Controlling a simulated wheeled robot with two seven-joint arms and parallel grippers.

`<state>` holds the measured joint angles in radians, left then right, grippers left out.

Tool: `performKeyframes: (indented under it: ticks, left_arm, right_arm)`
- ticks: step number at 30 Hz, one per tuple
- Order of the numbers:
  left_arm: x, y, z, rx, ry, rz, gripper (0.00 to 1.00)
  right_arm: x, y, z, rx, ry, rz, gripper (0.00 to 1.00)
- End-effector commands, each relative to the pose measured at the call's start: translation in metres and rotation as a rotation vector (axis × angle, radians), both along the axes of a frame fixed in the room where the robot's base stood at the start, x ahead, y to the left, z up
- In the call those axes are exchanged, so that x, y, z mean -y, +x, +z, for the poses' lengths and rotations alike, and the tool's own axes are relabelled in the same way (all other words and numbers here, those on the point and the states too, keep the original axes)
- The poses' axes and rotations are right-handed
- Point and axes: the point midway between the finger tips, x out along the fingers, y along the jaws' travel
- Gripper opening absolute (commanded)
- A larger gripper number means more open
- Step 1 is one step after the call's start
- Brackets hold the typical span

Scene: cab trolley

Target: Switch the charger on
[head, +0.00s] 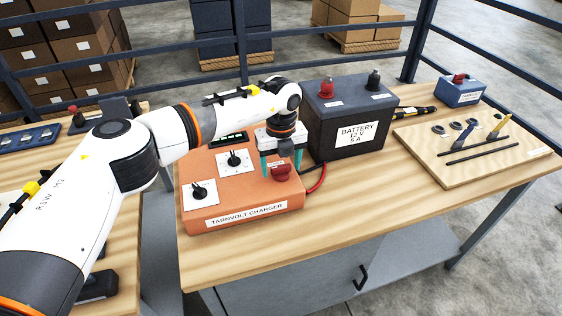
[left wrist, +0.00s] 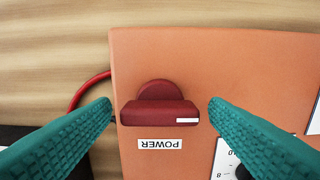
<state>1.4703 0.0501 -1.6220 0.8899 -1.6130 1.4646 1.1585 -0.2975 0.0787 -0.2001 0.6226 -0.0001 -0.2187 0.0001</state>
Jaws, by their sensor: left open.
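The orange charger (head: 240,211), labelled "TARNVOLT CHARGER", sits on the wooden bench. Its red power knob (head: 281,172) is at the right of its top face. In the left wrist view the knob (left wrist: 160,108) has a bar grip with a white mark at its right end, above a "POWER" label (left wrist: 161,144) that reads upside down. My left gripper (head: 282,164) is over the knob, pointing down. Its teal fingers stand open on either side of the knob (left wrist: 160,110), with gaps showing. My right gripper is not in view.
The dark battery (head: 345,120) stands just right of the charger, with a red cable (head: 318,182) between them. A wooden board (head: 470,150) with tools and a small blue box (head: 459,92) are farther right. The bench front is clear.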

Motion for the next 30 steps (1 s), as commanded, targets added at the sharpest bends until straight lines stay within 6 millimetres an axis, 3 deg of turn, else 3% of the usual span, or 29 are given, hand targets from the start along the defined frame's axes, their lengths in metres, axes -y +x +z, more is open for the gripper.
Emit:
performKeyframes:
  ticks: [2, 10, 20, 30]
  left_arm:
    - [0.000, 0.000, 0.000, 0.000, 0.000, 0.000, 0.70]
    - [0.000, 0.000, 0.001, 0.000, 0.000, 0.000, 0.25]
    - [0.000, 0.000, -0.001, 0.002, 0.000, -0.046, 0.25]
    - [0.000, 0.001, -0.002, 0.004, -0.001, -0.279, 0.25]
  right_arm:
    - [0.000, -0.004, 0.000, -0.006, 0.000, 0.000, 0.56]
    - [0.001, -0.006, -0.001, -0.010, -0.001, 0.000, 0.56]
    - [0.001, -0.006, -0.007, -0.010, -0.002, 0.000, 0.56]
    - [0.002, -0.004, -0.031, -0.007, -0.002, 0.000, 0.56]
